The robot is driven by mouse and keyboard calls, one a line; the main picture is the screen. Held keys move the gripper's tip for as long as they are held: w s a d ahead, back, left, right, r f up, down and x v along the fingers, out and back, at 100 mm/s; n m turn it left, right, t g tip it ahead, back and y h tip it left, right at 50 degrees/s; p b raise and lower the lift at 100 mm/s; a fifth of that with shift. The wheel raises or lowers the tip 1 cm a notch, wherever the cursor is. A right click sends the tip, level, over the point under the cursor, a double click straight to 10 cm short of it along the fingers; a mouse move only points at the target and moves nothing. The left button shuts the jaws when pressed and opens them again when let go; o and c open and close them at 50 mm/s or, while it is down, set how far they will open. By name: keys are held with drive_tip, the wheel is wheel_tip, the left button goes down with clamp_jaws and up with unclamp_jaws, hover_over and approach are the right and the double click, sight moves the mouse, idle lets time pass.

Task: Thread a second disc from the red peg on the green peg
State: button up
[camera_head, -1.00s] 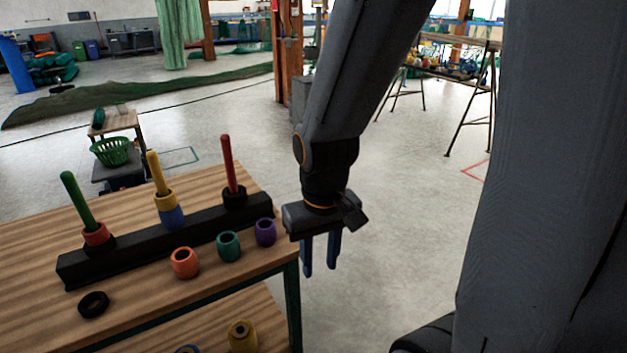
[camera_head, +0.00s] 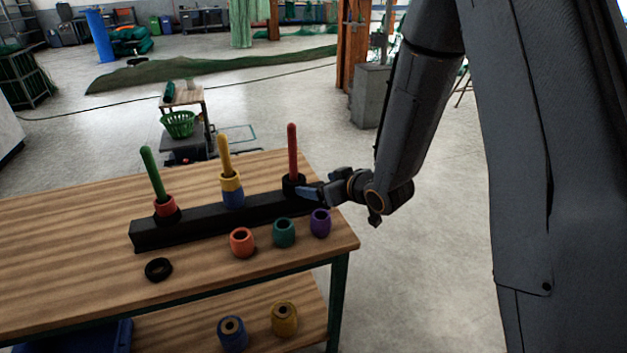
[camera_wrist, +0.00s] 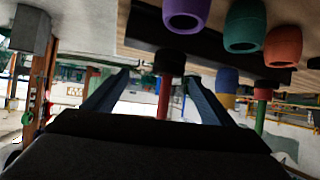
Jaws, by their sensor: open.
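The red peg (camera_head: 292,150) stands at the right end of a black bar (camera_head: 205,222) on the wooden table, with a black disc (camera_head: 293,182) at its foot. The green peg (camera_head: 151,172) stands at the left end, with a red disc (camera_head: 165,203) over a black part at its foot. My gripper (camera_head: 305,195) is open, reaching in from the right at the red peg's foot. In the upside-down wrist view the red peg and the black disc (camera_wrist: 170,62) show between the fingers, apart from them or touching; I cannot tell.
The middle yellow peg (camera_head: 224,152) carries a yellow and a blue disc. Orange (camera_head: 242,240), teal (camera_head: 284,232) and purple (camera_head: 320,222) cups stand in front of the bar. A loose black ring (camera_head: 158,269) lies front left. The table's left is clear.

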sight(296, 178)
drive_tip(key=shift+n+t+y, duration=0.3)
drive_tip(key=shift+y, duration=0.4)
drive_tip(key=shift+s+a+r+p+x, duration=0.1)
drive_tip(key=shift+a+r+p+x, duration=0.15)
drive_tip(key=shift+x, duration=1.2)
drive_tip(key=shift+s+a+r+p+x, duration=0.1)
drive_tip(key=shift+a+p+x, duration=0.2)
drive_tip(key=shift+x, duration=1.2)
drive_tip(key=shift+s+a+r+p+x, duration=0.1)
drive_tip(key=shift+p+x, duration=0.25)
drive_tip(key=shift+x, duration=1.1)
drive_tip(key=shift+c, duration=0.2)
drive_tip(key=c, duration=1.2)
drive_tip(key=shift+r, duration=0.1)
